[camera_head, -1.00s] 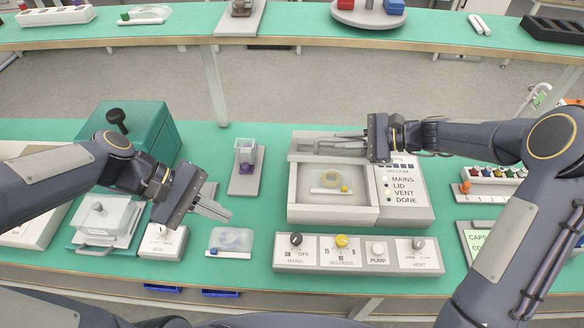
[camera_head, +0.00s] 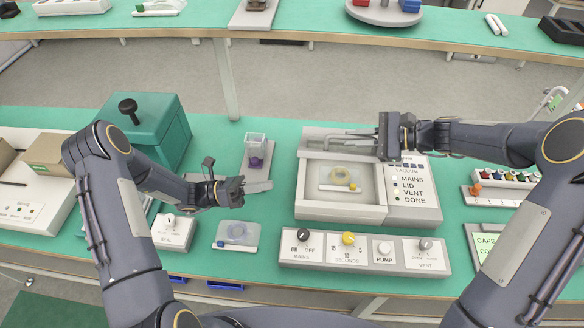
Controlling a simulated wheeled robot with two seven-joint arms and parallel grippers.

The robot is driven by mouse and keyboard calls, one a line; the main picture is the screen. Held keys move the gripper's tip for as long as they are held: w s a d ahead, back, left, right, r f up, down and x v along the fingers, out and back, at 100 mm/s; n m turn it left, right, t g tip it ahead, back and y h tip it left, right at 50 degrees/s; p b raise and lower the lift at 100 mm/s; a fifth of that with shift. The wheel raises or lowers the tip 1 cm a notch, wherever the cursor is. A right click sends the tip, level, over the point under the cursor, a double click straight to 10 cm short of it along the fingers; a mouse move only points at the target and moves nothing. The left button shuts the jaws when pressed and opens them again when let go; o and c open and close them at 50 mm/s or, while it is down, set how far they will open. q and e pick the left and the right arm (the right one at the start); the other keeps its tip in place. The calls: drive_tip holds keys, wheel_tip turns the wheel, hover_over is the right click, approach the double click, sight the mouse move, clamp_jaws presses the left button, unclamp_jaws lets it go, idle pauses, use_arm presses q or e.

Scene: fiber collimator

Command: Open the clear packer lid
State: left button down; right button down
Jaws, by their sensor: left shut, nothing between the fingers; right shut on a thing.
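The vacuum packer (camera_head: 410,212) is a pale box on the green bench, right of centre, with a square chamber. A pale bar, seemingly the clear lid's edge (camera_head: 312,153), runs along the chamber's far side. The clear pane is hard to make out, so its angle cannot be told. My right gripper (camera_head: 352,142) reaches in from the right, shut on what seems to be the lid's handle at that bar. My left gripper (camera_head: 264,186) is shut and empty, left of the packer and in front of the small clear container (camera_head: 255,145).
The control panel (camera_head: 378,266) with knobs stands in front of the packer. A clear pouch (camera_head: 237,234) lies left of it. A teal machine (camera_head: 165,112) stands at left. Labelled vials (camera_head: 505,178) stand at right.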

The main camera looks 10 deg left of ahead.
use_arm(q)
drive_tip(key=x, duration=0.9)
drive_tip(key=shift+d, duration=0.2)
drive_tip(key=shift+w+d+r, duration=0.1)
drive_tip(key=shift+w+r, duration=0.5)
drive_tip(key=shift+r, duration=0.25)
drive_tip(key=shift+w+d+r, duration=0.1)
drive_tip(key=shift+w+r, duration=0.55)
drive_tip(key=shift+r, duration=0.25)
